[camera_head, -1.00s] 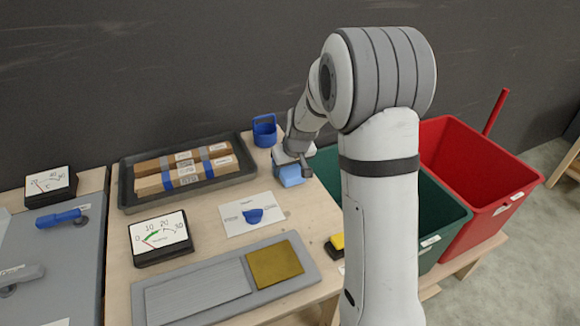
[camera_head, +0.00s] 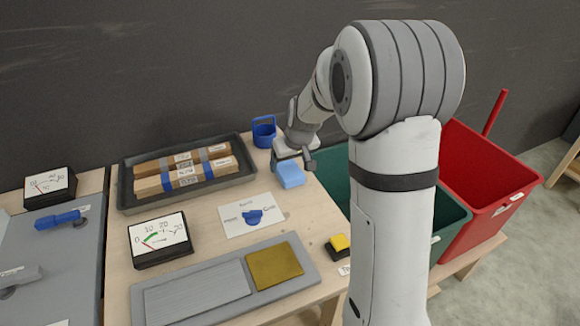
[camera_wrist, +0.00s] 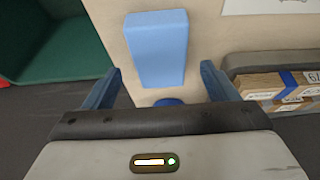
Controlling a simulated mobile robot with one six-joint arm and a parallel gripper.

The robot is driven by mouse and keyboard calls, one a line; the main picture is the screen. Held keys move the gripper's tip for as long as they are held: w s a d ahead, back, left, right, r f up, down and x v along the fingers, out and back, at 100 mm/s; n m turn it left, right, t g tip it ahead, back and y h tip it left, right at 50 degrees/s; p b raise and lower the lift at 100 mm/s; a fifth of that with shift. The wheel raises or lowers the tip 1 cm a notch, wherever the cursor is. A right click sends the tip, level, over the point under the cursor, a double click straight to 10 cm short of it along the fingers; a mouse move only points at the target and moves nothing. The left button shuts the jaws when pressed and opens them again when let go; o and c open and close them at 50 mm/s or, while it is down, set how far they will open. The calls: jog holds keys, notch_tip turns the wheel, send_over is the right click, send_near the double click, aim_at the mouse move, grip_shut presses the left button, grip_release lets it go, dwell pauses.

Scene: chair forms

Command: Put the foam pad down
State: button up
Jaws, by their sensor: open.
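The foam pad is a light blue block (camera_head: 290,174) lying on the wooden table near its right edge, beside a printed card. In the wrist view the foam pad (camera_wrist: 157,48) lies flat just beyond the fingertips. My gripper (camera_head: 294,158) is just behind the pad, close to the table's back right. In the wrist view my gripper (camera_wrist: 160,88) has its two blue fingers spread wide, with nothing between them. The pad looks clear of both fingers.
A black tray (camera_head: 128,195) with wrapped bars is to the left. A printed card (camera_head: 252,214) lies in front. Green (camera_head: 450,205) and red (camera_head: 520,165) bins stand beyond the right edge, with a yellow-topped block (camera_head: 339,243) nearer.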

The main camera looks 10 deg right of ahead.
jog(key=a+v, duration=0.1)
jog(key=v, duration=0.6)
jog(key=s+m+g, duration=0.2)
jog(key=s, duration=2.5)
jog(key=shift+d+r+h, duration=0.3)
jog(key=shift+r+h, duration=0.1)
jog(key=shift+r, duration=0.05)
jog(key=shift+p+v, duration=0.85)
jog(key=shift+v, duration=0.1)
jog(key=shift+w, duration=0.1)
